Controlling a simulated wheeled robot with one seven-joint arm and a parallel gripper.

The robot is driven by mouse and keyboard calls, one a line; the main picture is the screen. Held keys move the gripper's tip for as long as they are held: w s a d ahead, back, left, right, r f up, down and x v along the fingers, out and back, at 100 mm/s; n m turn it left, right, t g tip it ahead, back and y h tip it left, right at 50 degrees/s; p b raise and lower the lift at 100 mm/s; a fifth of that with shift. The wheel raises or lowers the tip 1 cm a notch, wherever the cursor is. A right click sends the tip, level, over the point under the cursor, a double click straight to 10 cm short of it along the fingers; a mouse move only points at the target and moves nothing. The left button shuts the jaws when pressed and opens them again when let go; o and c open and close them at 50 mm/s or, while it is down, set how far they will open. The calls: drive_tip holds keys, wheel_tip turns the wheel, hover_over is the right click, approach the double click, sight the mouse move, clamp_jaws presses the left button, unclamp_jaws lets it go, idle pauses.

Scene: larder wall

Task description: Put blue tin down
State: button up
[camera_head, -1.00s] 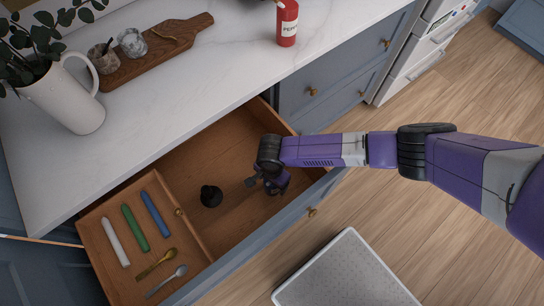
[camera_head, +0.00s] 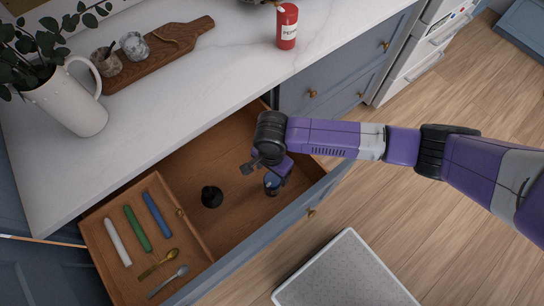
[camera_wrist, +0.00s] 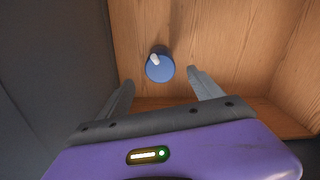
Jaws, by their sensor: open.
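The blue tin (camera_wrist: 160,68) stands on the wooden drawer floor in the wrist view, seen from above with a small pale piece on its top. In the head view the blue tin (camera_head: 271,184) shows just below my gripper, inside the open drawer (camera_head: 235,222). My gripper (camera_wrist: 158,82) is open, its two grey fingers apart with the tin beyond and between their tips. It also shows in the head view (camera_head: 262,170), above the drawer. The tin appears clear of the fingers.
A black object (camera_head: 211,196) stands in the drawer left of the tin. A divided tray section (camera_head: 97,222) holds several coloured sticks and two spoons. The drawer front (camera_head: 262,238) is near the tin. A red pepper tin (camera_head: 287,27) stands on the counter (camera_head: 215,75).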

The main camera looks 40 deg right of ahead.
drive_tip(key=shift+r, duration=0.45)
